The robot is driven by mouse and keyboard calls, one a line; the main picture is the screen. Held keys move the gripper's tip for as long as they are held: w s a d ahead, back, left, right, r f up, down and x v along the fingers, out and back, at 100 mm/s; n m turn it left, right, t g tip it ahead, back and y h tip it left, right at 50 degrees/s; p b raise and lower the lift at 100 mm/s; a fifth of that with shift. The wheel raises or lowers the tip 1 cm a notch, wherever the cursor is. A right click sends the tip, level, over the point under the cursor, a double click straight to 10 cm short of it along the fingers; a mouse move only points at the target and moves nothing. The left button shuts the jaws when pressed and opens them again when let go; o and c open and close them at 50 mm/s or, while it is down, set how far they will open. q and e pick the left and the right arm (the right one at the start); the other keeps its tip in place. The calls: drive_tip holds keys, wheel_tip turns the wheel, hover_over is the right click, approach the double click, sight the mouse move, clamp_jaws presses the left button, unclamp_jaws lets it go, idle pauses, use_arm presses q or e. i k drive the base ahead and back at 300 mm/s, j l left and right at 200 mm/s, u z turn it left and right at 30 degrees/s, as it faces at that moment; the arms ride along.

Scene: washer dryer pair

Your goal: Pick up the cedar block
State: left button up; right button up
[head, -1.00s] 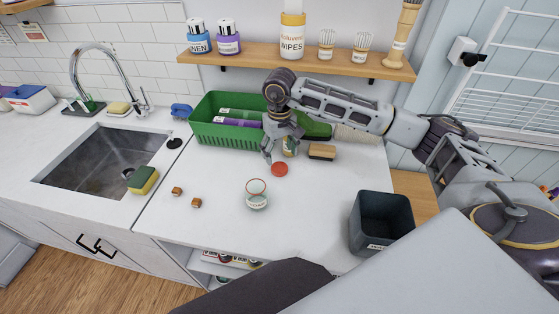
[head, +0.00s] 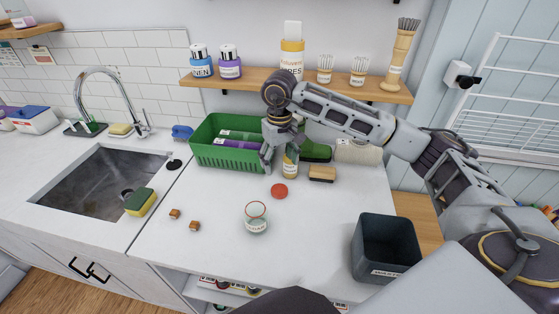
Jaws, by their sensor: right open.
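Two small brown wooden cubes, which look like cedar blocks, lie on the white counter right of the sink: one cedar block (head: 174,214) and another cedar block (head: 194,226) close to it. My right gripper (head: 279,165) points down near the front of the green basket, open, well behind and to the right of the blocks. A small labelled bottle (head: 290,168) stands right at its fingers; I cannot tell whether they touch it. My left gripper is not in view.
A glass jar (head: 256,218) stands right of the blocks, with a red lid (head: 279,191) behind it. A wooden brush (head: 322,174), green basket (head: 228,160) and dark bin (head: 385,250) are around. The sink (head: 100,185) is left. The counter around the blocks is clear.

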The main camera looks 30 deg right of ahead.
sight(194, 225)
drive_tip(key=k+j, duration=0.5)
drive_tip(key=k, duration=0.15)
drive_tip(key=k+j, duration=0.5)
drive_tip(key=k, duration=0.2)
